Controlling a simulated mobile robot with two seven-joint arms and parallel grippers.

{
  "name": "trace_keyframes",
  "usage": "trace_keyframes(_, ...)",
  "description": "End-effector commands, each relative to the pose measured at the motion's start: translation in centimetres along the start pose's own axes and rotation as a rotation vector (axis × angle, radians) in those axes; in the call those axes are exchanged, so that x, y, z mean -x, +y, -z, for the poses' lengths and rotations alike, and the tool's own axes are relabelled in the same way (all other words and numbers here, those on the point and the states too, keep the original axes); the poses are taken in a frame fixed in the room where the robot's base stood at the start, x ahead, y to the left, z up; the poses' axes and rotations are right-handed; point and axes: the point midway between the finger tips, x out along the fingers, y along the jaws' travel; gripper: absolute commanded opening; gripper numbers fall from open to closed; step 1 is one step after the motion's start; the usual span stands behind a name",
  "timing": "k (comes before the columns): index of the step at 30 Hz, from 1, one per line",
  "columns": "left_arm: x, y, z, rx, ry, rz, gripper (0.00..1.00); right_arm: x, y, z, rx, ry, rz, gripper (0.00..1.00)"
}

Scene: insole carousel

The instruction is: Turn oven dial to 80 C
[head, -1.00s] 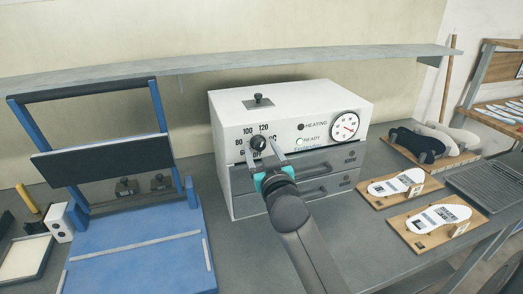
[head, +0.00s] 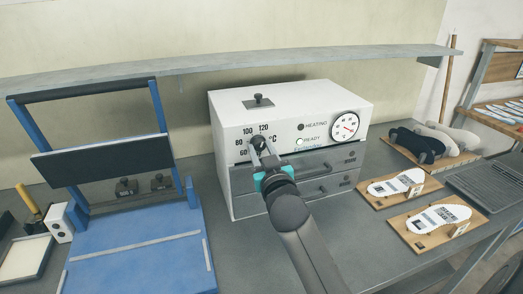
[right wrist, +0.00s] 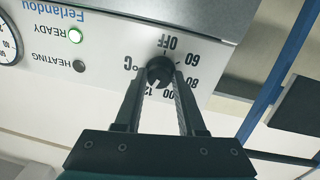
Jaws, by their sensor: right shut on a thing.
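The white oven (head: 290,110) stands on the bench with its dark round dial (head: 259,143) at the left of its front panel. Marks 60, 80, 100 and 120 and a °C sign surround the dial. My right gripper (head: 262,150) is shut on the dial. The right wrist view, turned upside down, shows the dial (right wrist: 160,71) between the fingertips (right wrist: 160,80), with OFF and 60 readable beside it. The fingers partly hide the dial and the 100 and 120 marks there. I cannot tell for sure which mark the dial points to. My left gripper is out of view.
A round gauge (head: 346,126) and the HEATING and READY lamps are on the oven front, above two drawers (head: 330,188). A blue press (head: 135,245) stands at the left, and insole boards (head: 405,186) lie at the right. A shelf (head: 230,70) runs above.

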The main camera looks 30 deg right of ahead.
Motion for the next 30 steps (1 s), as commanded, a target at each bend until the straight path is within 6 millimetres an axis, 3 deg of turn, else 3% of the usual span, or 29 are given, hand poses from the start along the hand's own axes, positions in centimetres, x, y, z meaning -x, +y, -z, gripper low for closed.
trace_keyframes(14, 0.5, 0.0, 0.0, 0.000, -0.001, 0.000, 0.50, 0.0, 0.0, 0.0, 0.083, 0.006, 0.000, 0.00)
trace_keyframes(30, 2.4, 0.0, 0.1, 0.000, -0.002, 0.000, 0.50, 0.0, 0.1, -0.1, 0.546, 0.046, -0.004, 0.00)
